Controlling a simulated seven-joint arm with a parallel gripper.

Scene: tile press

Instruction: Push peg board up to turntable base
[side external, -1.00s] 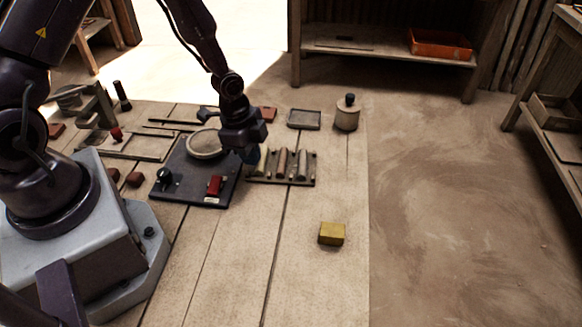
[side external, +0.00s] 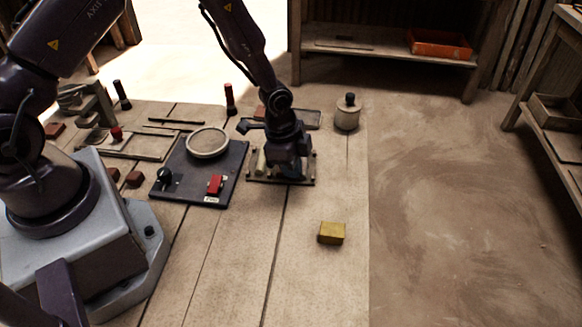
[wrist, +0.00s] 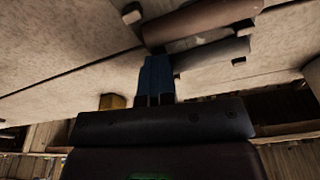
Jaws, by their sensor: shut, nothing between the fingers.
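The turntable base (side external: 188,187) is a dark flat board with a round pale plate, a black knob and a red switch, in the side view. The peg board (side external: 262,181), a tray with thick pegs, lies just right of it. A narrow gap seems to show between them. My gripper (side external: 291,174) is shut and empty. It is low over the right part of the peg board and hides most of its pegs. In the wrist view, the blue fingertips (wrist: 156,78) are together beside a brown peg (wrist: 203,20) and a grey peg. Contact with them cannot be told.
A yellow block (side external: 332,233) lies in front, to the right. A lidded jar (side external: 347,112) and a shallow tray (side external: 308,118) stand behind the peg board. A dark upright cylinder (side external: 230,99) stands behind the turntable base. The front planks are mostly clear.

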